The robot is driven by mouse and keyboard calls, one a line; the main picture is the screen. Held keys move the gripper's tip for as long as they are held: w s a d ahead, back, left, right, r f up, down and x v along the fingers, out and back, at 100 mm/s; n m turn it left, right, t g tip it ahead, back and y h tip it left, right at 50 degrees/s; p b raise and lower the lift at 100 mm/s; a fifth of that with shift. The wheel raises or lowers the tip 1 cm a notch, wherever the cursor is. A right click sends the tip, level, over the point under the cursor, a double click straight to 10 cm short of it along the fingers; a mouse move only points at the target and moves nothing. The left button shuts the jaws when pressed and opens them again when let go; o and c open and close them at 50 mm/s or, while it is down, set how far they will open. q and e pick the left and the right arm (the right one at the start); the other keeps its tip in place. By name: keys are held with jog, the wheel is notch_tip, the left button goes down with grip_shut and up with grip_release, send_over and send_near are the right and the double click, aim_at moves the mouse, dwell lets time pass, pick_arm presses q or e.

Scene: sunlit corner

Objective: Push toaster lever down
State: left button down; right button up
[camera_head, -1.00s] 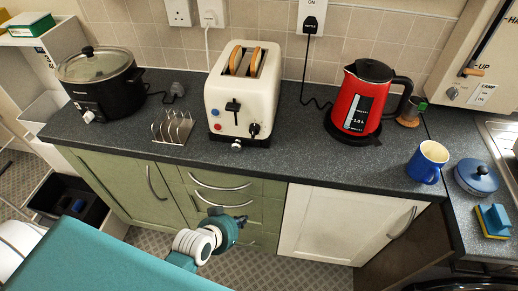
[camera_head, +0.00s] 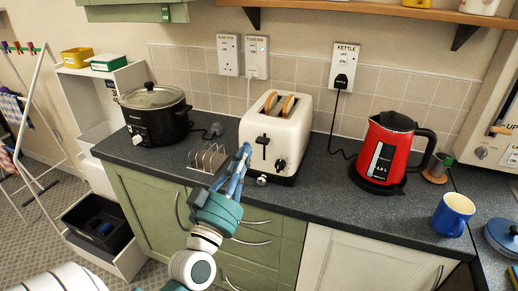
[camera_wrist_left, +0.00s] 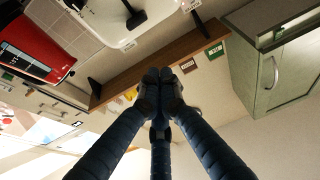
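The cream toaster (camera_head: 277,125) stands on the counter against the tiled wall, with two slices of bread (camera_head: 288,105) showing in its slots. Its black lever (camera_head: 263,140) is on the front face, near the top of its slot. My left gripper (camera_head: 244,152) is in front of the toaster, its fingers pointing up, just left of the lever and apart from it in the picture. In the left wrist view, its three blue fingers (camera_wrist_left: 160,85) meet at the tips with nothing between them. The toaster front (camera_wrist_left: 112,18) and black lever (camera_wrist_left: 134,14) show beyond, at the top. My right gripper is not in view.
A toast rack (camera_head: 208,158) stands left of the toaster, close to my left gripper. A black slow cooker (camera_head: 155,118) is farther left. A red kettle (camera_head: 388,152) and a blue mug (camera_head: 452,215) stand to the right. The counter right of the toaster is clear up to the kettle.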

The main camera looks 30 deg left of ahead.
pick_arm(q)
jog(key=p+x, duration=0.4)
jog(key=x, duration=0.6)
jog(key=f+b, duration=0.1)
jog(key=f, duration=0.3)
jog(key=shift+a+f+b, duration=0.1)
jog(key=shift+a+b, duration=0.1)
jog(key=shift+b, duration=0.15)
jog(key=shift+w, duration=0.1)
notch_tip(320, 180, down, 8)
jog(key=b, duration=0.5)
jog(key=shift+d, duration=0.1)
